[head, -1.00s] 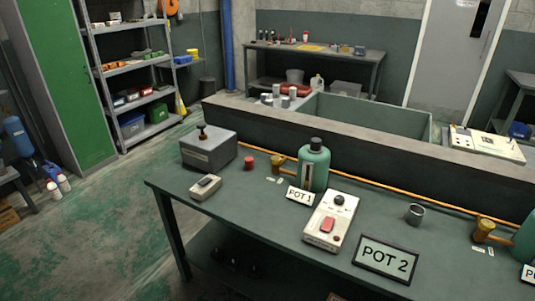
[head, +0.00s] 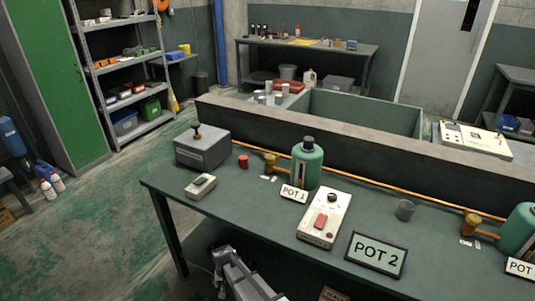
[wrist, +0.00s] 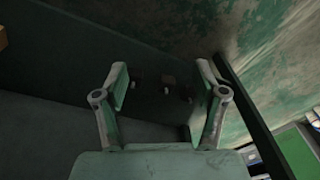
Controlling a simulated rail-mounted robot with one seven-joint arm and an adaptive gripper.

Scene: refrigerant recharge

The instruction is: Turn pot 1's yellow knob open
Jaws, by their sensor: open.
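Pot 1 is a green canister with a dark cap (head: 307,164) standing upright on the bench, behind a white "POT 1" sign (head: 294,193). A yellow-brown knob (head: 270,160) sits on a fitting just left of it, by the orange pipe. My gripper (head: 222,262) shows at the bottom of the head view, in front of the bench's front edge, well below and apart from the knob. In the wrist view my gripper (wrist: 160,78) is open, its two fingers spread with nothing between them. Pot 1 and its knob are not visible there.
A similar yellow knob (head: 472,223) is at right. A low wall runs behind.

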